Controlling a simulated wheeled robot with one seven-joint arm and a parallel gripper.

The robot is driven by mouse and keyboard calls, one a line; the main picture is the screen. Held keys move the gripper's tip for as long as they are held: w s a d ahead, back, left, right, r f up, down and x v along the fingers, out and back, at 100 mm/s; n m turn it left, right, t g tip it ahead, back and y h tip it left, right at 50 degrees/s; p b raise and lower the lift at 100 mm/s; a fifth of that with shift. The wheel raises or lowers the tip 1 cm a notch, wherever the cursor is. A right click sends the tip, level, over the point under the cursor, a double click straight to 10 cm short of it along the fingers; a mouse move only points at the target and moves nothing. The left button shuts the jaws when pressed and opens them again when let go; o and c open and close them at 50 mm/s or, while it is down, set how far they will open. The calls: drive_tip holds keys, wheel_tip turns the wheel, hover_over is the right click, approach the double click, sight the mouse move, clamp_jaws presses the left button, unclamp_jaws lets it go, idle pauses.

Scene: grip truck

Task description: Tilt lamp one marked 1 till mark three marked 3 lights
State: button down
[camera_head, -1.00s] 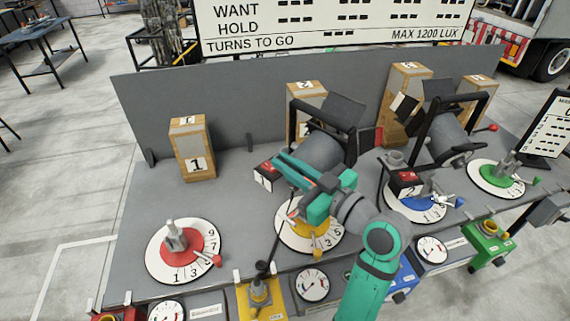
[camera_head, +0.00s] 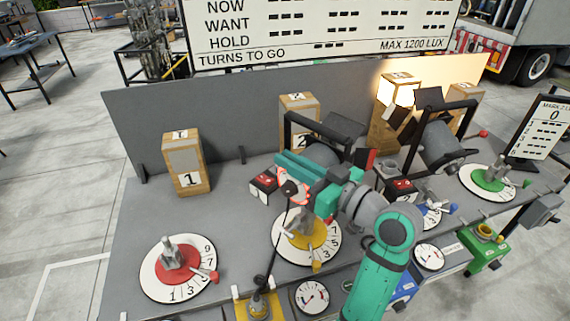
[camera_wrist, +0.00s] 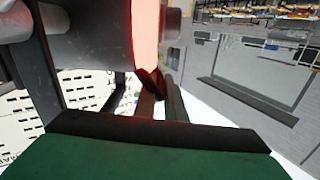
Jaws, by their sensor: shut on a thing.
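Lamp one (camera_head: 344,133) is a dark grey lamp in a black yoke above the yellow dial (camera_head: 290,238). Its black box marked 1 (camera_head: 264,184) is at its left. My gripper (camera_head: 293,188) is at the lamp's near side and shut on a part of it. The jaws partly hide this part, and a red glowing edge shows there. In the wrist view, the dark lamp body (camera_wrist: 90,45) and a red-lit rim (camera_wrist: 146,40) fill the upper left. Mark three (camera_head: 388,128), a tall cardboard box behind the lamps, is brightly lit; the glare hides its number.
A second lamp (camera_head: 440,145) stands close to the right of my arm. Boxes marked 1 (camera_head: 188,180) and 2 (camera_head: 297,115) stand along the grey back panel (camera_head: 235,115). The red dial (camera_head: 178,268) is at the front left, the green dial (camera_head: 488,182) at the right.

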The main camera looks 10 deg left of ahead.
drive_tip(key=c, duration=1.8)
unclamp_jaws()
drive_tip(key=shift+s+d, duration=0.1)
drive_tip(key=v, duration=1)
drive_tip(key=shift+s+d, duration=0.25)
